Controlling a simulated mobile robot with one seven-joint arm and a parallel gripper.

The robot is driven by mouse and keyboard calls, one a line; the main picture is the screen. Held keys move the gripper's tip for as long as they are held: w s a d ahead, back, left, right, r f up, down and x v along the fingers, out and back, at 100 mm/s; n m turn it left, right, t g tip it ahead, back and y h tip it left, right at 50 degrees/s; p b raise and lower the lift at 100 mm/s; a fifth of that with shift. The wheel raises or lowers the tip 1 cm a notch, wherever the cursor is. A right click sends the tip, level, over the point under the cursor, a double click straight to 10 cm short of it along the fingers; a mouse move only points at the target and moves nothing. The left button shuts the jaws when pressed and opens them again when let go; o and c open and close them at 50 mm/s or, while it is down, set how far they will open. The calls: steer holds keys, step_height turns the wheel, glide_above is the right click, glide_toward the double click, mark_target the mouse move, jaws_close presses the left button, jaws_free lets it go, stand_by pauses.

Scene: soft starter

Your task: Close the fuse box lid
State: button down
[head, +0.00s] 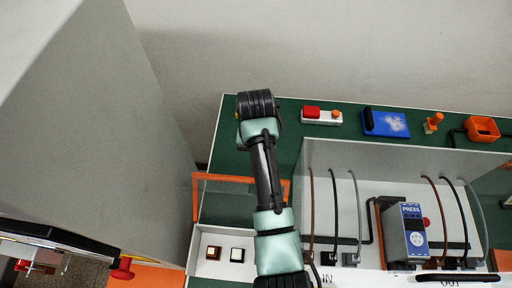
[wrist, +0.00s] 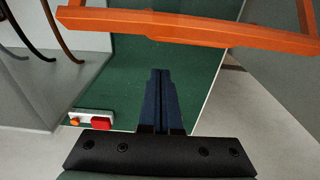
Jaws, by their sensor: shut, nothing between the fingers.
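The fuse box (head: 210,268) is a low white box at the lower middle-left of the head view, with a brown and a white square part inside. Its lid (head: 225,178), with an orange frame, stands raised at the box's far side; the box is open. In the wrist view the orange lid frame (wrist: 200,30) crosses the top, beyond my fingertips. My gripper (wrist: 160,73) is shut and empty over the green board, apart from the frame in that picture. In the head view my arm passes in front of the lid's right part and hides the fingers.
A red-and-orange button block (head: 321,116), a blue block (head: 385,122) and an orange holder (head: 482,128) line the board's back. A grey-walled panel (head: 400,158) with cables and a starter unit (head: 405,232) stands right of my arm. A large grey cabinet (head: 90,120) rises at left.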

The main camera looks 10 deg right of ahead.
steer(key=s+f+p, duration=0.2)
steer(key=p, duration=0.1)
steer(key=shift+s+a+p, duration=0.3)
steer(key=shift+s, duration=0.1)
steer(key=shift+w, duration=0.1)
stand_by(0.4)
